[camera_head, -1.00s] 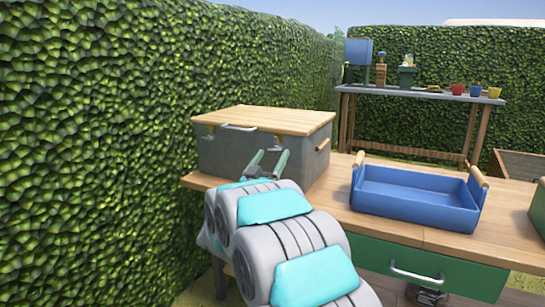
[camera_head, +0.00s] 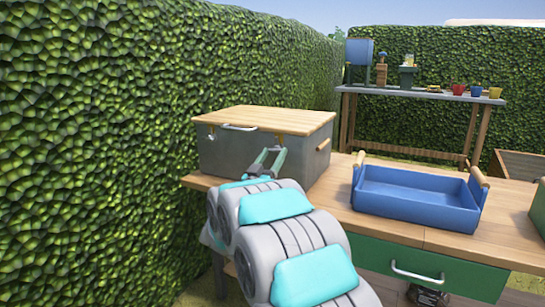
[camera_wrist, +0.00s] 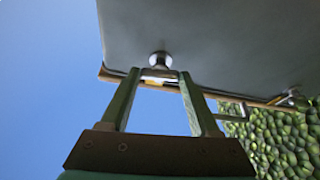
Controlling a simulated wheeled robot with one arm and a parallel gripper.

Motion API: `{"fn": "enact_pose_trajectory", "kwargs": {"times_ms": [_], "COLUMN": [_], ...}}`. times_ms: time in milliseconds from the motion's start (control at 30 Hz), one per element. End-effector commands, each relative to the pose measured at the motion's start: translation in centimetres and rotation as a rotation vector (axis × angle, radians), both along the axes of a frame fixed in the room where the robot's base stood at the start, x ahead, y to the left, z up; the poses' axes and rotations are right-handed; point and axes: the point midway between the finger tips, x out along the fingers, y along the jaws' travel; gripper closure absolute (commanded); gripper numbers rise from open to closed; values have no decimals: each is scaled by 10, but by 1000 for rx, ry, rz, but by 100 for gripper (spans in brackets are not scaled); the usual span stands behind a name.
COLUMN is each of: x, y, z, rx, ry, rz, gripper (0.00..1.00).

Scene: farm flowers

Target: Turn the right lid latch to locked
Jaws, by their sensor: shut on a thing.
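A grey box (camera_head: 225,153) with a wooden lid (camera_head: 265,118) stands on the left end of the wooden bench. The right lid latch (camera_head: 279,136) is at the lid's front edge, a small yellow piece partly hidden by my fingers. My gripper (camera_head: 270,152) reaches up to it from below and in front. In the wrist view, my gripper (camera_wrist: 156,73) has its fingertips on both sides of the right latch (camera_wrist: 158,62), whose round grey knob shows against the box wall. The jaws are shut on this latch. I cannot tell its exact turn angle.
The left latch (camera_head: 211,132) and the lid's metal handle (camera_head: 240,128) are left of my gripper. A blue tray (camera_head: 415,204) stands on the bench (camera_head: 335,205) to the right. A hedge (camera_head: 95,130) closes in the left side.

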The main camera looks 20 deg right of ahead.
Motion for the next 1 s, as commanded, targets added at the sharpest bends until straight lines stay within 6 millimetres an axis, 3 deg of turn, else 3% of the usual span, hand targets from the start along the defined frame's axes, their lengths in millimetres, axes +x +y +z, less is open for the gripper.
{"fn": "enact_pose_trajectory", "kwargs": {"times_ms": [167,867,900,1000], "x": [0,2,2,2], "y": [0,2,2,2], "z": [0,-1,-1,-1], "rx": [0,105,104,104], "ry": [0,-133,-133,-133], "rz": [0,2,2,1], "gripper": [93,93,33,22]}}
